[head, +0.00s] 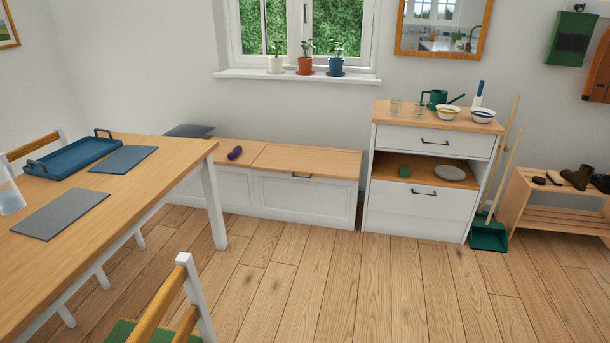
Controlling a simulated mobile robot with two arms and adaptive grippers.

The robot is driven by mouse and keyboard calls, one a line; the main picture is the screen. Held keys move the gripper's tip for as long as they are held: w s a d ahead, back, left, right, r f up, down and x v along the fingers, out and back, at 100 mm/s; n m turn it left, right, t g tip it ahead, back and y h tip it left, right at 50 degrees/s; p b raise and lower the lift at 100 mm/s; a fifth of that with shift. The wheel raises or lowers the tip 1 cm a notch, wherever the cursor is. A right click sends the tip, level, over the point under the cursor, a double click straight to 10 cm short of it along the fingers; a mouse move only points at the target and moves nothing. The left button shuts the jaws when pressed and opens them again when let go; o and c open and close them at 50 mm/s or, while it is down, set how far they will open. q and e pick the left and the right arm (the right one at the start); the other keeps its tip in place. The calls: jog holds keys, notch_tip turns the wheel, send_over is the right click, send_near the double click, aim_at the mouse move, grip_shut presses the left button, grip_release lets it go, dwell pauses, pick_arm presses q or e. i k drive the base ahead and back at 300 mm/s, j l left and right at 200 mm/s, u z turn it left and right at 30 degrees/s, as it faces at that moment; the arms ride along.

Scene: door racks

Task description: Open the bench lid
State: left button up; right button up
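The bench (305,201) stands low against the back wall under the window, with a white panelled front and a wooden top. Its right lid (306,161) lies flat and closed, and nothing rests on it. A small dark handle (301,176) shows on the front just under the lid's edge. The dining table hides part of the bench's left end. Neither of my grippers shows in the head view.
A dining table (165,152) with a blue tray (75,156) fills the left, with a chair (172,305) at the front. A white cabinet (420,215) stands right of the bench. A green dustpan (489,235) and a shoe rack (556,201) are further right. Floor before the bench is clear.

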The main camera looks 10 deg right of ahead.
aim_at(294, 161)
jog(key=i+l+u, duration=0.2)
jog(key=i+l, duration=1.2)
